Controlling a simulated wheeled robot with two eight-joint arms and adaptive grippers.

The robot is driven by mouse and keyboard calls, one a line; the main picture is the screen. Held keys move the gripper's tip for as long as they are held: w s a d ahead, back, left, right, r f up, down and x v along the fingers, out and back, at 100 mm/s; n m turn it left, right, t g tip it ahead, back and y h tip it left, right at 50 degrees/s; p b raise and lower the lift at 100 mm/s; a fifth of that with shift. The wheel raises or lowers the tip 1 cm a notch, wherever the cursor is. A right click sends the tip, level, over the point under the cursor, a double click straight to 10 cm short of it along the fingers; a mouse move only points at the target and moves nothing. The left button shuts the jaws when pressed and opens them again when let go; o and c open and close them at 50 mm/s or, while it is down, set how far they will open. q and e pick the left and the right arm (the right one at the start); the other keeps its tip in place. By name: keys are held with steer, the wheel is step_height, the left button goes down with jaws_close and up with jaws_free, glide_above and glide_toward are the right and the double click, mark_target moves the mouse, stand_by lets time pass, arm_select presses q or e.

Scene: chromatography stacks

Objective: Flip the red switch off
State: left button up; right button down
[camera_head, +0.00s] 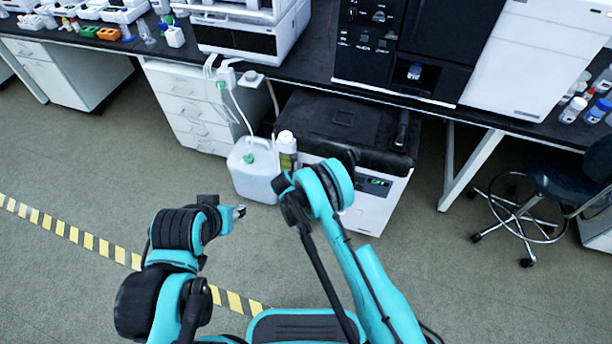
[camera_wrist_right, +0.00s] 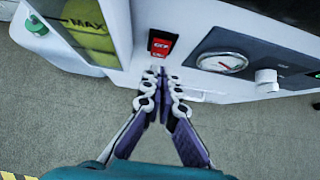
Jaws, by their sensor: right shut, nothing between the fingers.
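The red switch (camera_wrist_right: 159,46) sits in a black frame on the white front of the chiller-like unit (camera_head: 370,220) under the bench. A pale label shows on its upper part, too small to read surely. My right gripper (camera_wrist_right: 161,72) is shut and empty. Its fingertips are just below the switch in the right wrist view; I cannot tell whether they touch the panel. In the head view my right arm hides the switch and this gripper. My left gripper (camera_head: 239,211) is over the floor, away from the unit; its fingers are too small to read.
A round gauge (camera_wrist_right: 222,62) and a white knob (camera_wrist_right: 266,80) are right of the switch. A bottle with a MAX label (camera_wrist_right: 90,32) stands close on the left. A white jerrycan (camera_head: 254,170) stands beside the unit. Open floor lies in front.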

arm_select(q)
step_height(320, 180, up, 4)
steer(key=p, duration=0.3)
steer(key=shift+f+p, duration=0.15)
steer(key=shift+p, duration=0.2)
arm_select(e)
steer(key=v, duration=1)
steer(key=shift+w+d+r, duration=0.15)
steer(key=shift+w+r, duration=0.15)
